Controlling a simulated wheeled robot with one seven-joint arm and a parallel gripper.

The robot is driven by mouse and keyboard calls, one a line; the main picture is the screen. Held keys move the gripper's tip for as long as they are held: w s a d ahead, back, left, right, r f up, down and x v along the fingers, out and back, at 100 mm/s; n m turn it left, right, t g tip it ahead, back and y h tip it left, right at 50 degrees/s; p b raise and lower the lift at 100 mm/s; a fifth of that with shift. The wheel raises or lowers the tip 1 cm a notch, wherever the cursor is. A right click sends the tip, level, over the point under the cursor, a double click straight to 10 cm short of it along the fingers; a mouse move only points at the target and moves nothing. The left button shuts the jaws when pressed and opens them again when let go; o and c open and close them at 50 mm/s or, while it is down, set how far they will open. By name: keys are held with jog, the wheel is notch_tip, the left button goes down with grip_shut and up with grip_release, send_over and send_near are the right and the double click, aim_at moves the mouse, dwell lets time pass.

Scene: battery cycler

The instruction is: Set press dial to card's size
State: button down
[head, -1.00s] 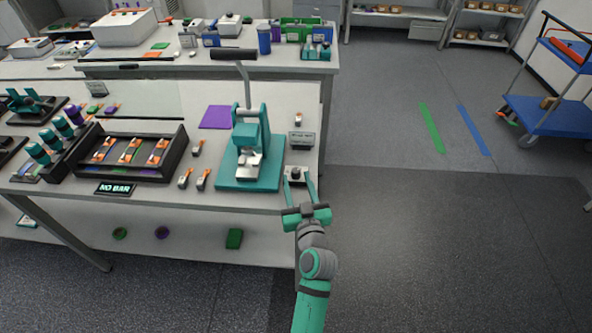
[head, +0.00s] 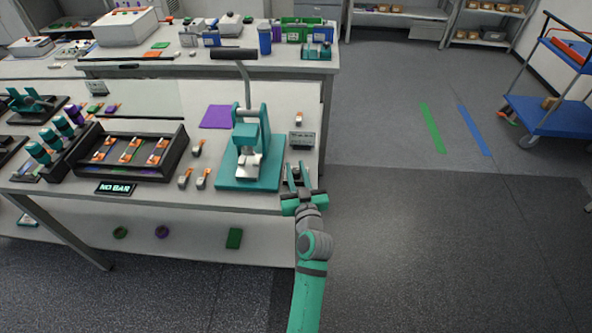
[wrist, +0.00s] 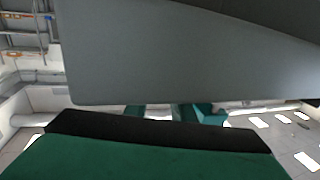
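The teal press (head: 251,140) stands on a teal base near the right end of the bench. The press dial (head: 297,171), a dark knob on a small pale box, sits right of that base and is mostly hidden by my fingers. My gripper (head: 297,168) is over the dial, its fingers drawn in close about the knob; contact is too small to see. A small grey plate with lettering (head: 302,139) stands just behind the dial, its text unreadable. In the wrist view a large grey surface (wrist: 190,60) blocks most of the picture, and the dial cannot be made out.
Small orange-topped cells (head: 203,179) lie left of the press. A black tray (head: 128,172) holds several more, behind a "NO BAR" sign (head: 115,188). A purple mat (head: 217,117) lies behind. The floor right of the bench is open, with a blue cart (head: 550,118) beyond.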

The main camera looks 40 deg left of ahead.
jog(key=shift+w, duration=0.1)
jog(key=shift+n+g+y, duration=0.3)
jog(key=shift+d+n+g+y, duration=0.1)
jog(key=shift+n+g+y, duration=0.75)
jog(key=shift+g, duration=0.45)
jog(key=shift+d+n+g+y, duration=0.1)
jog(key=shift+n+g+y, duration=0.55)
jog(key=shift+n+g, duration=0.55)
jog(key=shift+a+n+g+y, duration=0.1)
jog(key=shift+n+g+y, duration=0.2)
jog(key=shift+n+g, duration=0.7)
jog(key=shift+a+n+g+y, duration=0.1)
jog(key=shift+n+g+y, duration=0.3)
jog(key=shift+g, duration=1.1)
jog(key=shift+n+g, duration=0.25)
jog(key=shift+g, duration=0.05)
jog(key=c, duration=1.5)
grip_release()
